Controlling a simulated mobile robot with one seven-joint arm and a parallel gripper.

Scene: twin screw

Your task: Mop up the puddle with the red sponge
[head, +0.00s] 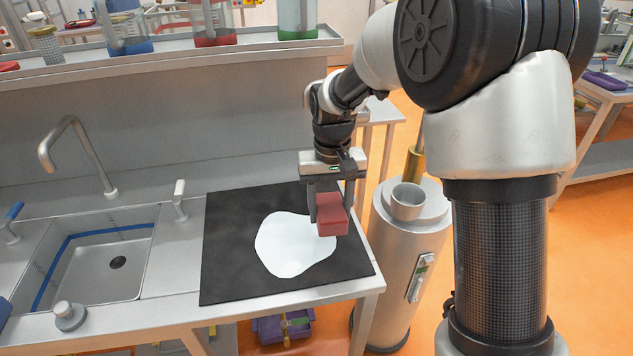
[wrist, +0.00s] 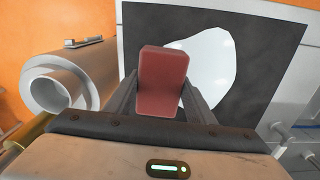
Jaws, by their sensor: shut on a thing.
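The red sponge (head: 333,216) is a block held between the fingers of my gripper (head: 331,205), which is shut on it. In the head view the sponge overlaps the right edge of the white puddle (head: 290,247). The puddle is a rounded pale patch on a black mat (head: 230,275) on the counter. In the wrist view the sponge (wrist: 163,80) fills the space between the gripper's fingers (wrist: 160,95), and the puddle (wrist: 212,68) lies beside and behind it. I cannot tell whether the sponge touches the mat or hovers above it.
A sink (head: 105,262) with a tap (head: 72,145) is left of the mat. A shelf (head: 170,68) with several containers runs along the back. A grey cylinder (head: 402,255) with a cup (head: 406,200) stands right of the counter. The mat's left and front areas are clear.

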